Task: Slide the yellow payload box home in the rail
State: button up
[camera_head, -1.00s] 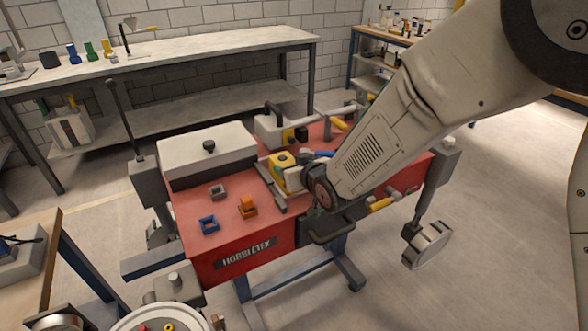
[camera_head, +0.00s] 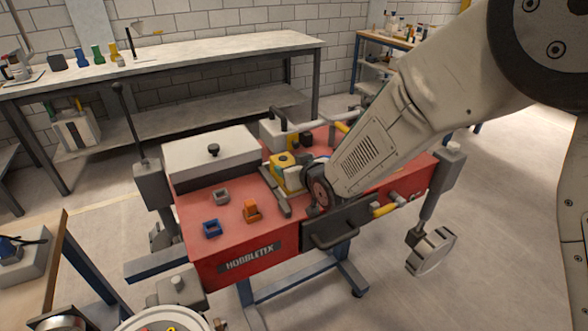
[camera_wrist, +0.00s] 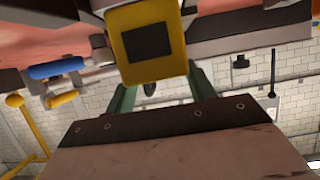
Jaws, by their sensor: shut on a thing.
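The yellow payload box (camera_head: 283,161) is on the red bed, at the upper end of a grey rail (camera_head: 277,193). In the wrist view the box (camera_wrist: 140,45) shows close up, with a dark square on its yellow face. My gripper (camera_head: 301,178) reaches in from the right and is shut on the box. In the wrist view the green fingers of my gripper (camera_wrist: 163,88) stand on either side of it.
A white lidded box (camera_head: 208,158) stands on the bed's left. A blue tray (camera_head: 212,229), a grey tray (camera_head: 221,196) and an orange piece (camera_head: 252,212) lie in front. A grey device with a black handle (camera_head: 277,120) stands behind. A black pull handle (camera_head: 333,236) juts from the front.

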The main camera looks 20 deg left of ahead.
jog(key=shift+w+a, duration=0.45)
jog(key=shift+a, duration=0.1)
jog(key=shift+a, duration=0.1)
jog(key=shift+w+a, duration=0.45)
jog(key=o, duration=1.8)
jog(key=shift+r, duration=4.05)
jog(key=shift+f, duration=0.1)
